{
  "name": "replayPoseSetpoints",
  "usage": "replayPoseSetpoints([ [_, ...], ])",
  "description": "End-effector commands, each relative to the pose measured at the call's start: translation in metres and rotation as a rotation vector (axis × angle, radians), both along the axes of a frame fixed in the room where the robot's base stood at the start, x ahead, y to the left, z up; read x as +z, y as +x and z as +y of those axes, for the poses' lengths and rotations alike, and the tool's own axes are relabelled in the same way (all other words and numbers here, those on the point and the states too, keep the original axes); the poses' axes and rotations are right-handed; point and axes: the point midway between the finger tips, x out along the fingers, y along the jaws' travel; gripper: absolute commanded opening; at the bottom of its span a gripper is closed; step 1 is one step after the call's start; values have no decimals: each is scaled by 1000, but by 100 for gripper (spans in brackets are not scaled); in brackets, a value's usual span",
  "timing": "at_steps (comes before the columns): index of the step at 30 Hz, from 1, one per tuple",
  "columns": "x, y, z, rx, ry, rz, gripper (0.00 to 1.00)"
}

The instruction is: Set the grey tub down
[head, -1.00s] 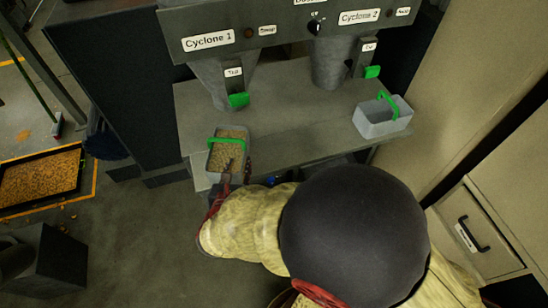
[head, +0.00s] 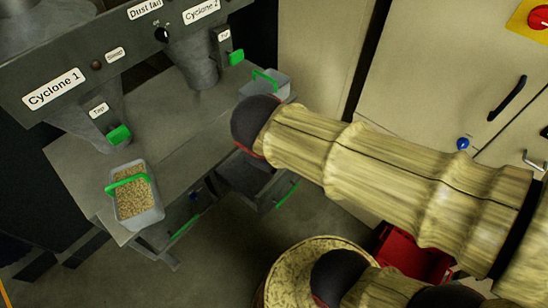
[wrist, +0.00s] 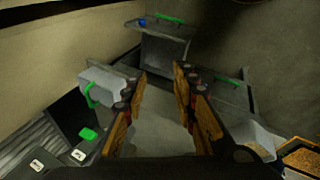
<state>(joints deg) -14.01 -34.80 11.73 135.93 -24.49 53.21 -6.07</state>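A grey tub (head: 137,203) with a green handle, filled with tan grain, stands on the front left part of the grey bench in the head view, below Cyclone 1. A second grey tub (head: 265,83) with a green handle stands at the bench's far right end, below Cyclone 2, partly hidden by my arm. A grey tub with a green handle also shows left of my fingers in the wrist view (wrist: 103,90). My gripper (wrist: 160,78) is open, with nothing between its fingers. My gripper's fingers cannot be made out in the head view, where my arm ends well right of the grain-filled tub.
The grey bench (head: 190,135) is clear between the tubs. Green tap levers (head: 119,134) hang under the cyclones. Drawers with green handles (head: 287,192) sit below the bench. Beige cabinets stand at right. A red container (head: 415,255) is at the lower right.

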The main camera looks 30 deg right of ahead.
Motion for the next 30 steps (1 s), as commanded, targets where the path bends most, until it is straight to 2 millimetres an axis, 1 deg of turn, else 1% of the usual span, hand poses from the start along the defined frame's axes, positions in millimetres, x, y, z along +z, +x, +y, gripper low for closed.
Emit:
replayPoseSetpoints([
  [1,11,-12,-3,-113,102,-47,28],
  [3,21,-23,1,-236,230,-99,28],
  [6,34,-33,8,-360,367,-159,28],
  [9,42,-37,13,-429,449,-195,28],
  [14,46,-39,16,-458,487,-208,28],
  [30,45,-39,16,-454,483,-205,28],
])
